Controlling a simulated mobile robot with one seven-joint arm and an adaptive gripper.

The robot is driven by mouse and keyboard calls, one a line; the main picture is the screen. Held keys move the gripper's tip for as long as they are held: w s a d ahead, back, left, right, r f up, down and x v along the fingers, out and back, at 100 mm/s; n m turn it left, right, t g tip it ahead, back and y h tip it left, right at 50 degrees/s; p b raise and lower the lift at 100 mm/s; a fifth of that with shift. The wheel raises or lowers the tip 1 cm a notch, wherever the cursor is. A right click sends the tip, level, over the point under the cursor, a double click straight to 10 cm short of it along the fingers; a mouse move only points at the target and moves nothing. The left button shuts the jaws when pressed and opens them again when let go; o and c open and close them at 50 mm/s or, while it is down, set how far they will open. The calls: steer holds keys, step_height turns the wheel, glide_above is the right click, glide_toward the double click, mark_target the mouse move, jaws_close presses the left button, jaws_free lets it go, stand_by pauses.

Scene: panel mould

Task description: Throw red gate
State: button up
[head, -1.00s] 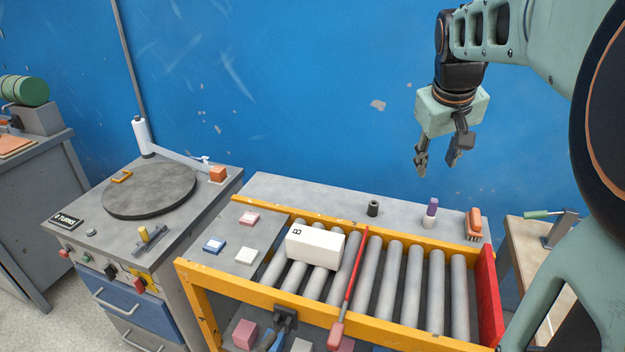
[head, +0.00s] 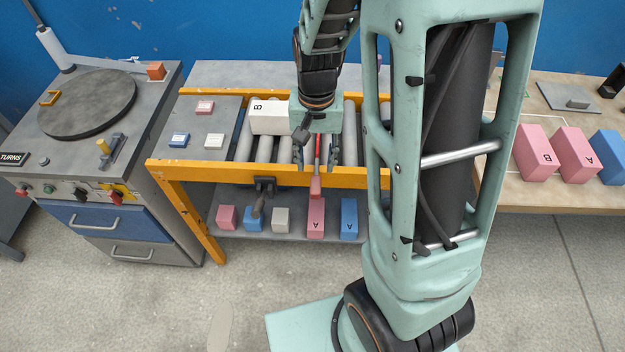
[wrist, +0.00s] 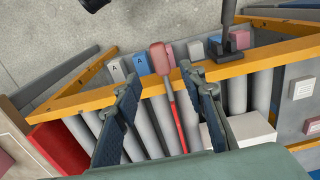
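A red lever (head: 316,188), a thin red rod with a pinkish-red handle, lies along the rollers and its handle overhangs the yellow front rail. In the wrist view the lever (wrist: 162,65) runs between my fingers. My gripper (head: 318,160) is open above the rollers, its fingers on either side of the lever; contact cannot be told. The wrist view shows the open fingers (wrist: 158,78) with the handle beyond them. A red plate (wrist: 58,147) stands at one end of the conveyor; my arm hides it in the head view.
A white box marked B (head: 268,118) sits on the rollers left of my gripper. A black bracket with a grey handle (head: 260,200) hangs on the front rail (head: 200,167). Several coloured blocks stand on the shelf below. A side table (head: 560,190) with more blocks is at right.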

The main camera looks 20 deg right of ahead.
mark_target(315, 185)
step_height(315, 185, down, 10)
steer(key=shift+f+b, duration=0.1)
steer(key=shift+b, duration=0.35)
jaws_close()
